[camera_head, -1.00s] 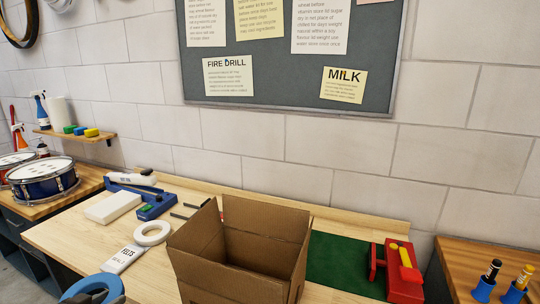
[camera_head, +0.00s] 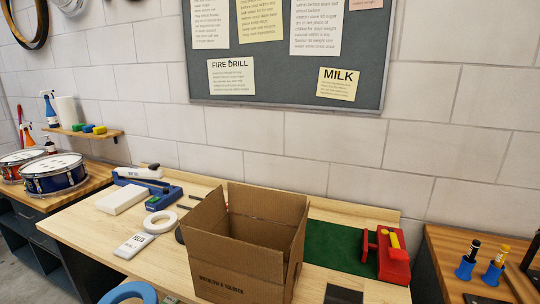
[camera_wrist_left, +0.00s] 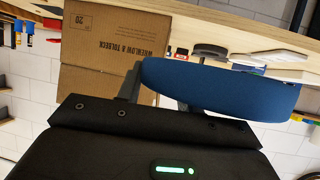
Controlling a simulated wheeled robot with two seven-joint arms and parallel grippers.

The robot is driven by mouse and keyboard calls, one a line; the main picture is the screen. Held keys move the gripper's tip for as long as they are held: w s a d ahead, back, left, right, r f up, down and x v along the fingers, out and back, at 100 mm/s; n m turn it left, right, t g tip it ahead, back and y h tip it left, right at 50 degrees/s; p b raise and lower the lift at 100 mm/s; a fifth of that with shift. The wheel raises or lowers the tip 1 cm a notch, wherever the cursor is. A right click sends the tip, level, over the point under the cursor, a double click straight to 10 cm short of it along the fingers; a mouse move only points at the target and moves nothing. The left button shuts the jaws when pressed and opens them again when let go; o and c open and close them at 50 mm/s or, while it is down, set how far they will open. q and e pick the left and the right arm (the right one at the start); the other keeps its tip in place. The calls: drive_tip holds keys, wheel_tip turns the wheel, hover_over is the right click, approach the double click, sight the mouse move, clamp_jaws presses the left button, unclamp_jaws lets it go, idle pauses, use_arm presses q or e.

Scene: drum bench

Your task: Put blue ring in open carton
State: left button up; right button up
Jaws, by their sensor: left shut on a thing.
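The blue ring (camera_head: 130,293) shows at the bottom left edge of the head view, partly cut off. In the left wrist view the ring (camera_wrist_left: 220,88) appears edge-on, and my left gripper (camera_wrist_left: 155,88) is shut on it. The open carton (camera_head: 240,262) is brown cardboard and stands on the bench with its flaps up. It lies to the right of the ring in the head view. The carton (camera_wrist_left: 115,45) also shows beyond the gripper in the left wrist view, with the ring apart from it. I see no right gripper.
A white felts box (camera_head: 135,244), a white tape roll (camera_head: 160,222) and a white block (camera_head: 122,201) lie left of the carton. A blue tool (camera_head: 160,199) sits behind them. A green mat (camera_head: 336,249) and a red device (camera_head: 394,262) are on the right.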

use_arm(q)
drive_tip(key=d+r+m+g+h, duration=0.1)
drive_tip(key=d+m+g+h, duration=0.1)
drive_tip(key=d, duration=0.3)
drive_tip(key=s+d+r+m+g+h+b, duration=0.1)
drive_tip(key=d+r+m+g+h, duration=0.1)
drive_tip(key=d, duration=0.4)
drive_tip(key=shift+s+d+m+h, duration=0.25)
drive_tip(key=shift+m+h, duration=0.25)
drive_tip(key=shift+m, duration=0.5)
use_arm(e)
drive_tip(key=shift+s+f, duration=0.35)
drive_tip(key=shift+f, duration=0.35)
use_arm(q)
drive_tip(key=shift+f, duration=0.1)
use_arm(e)
drive_tip(key=shift+d, duration=0.1)
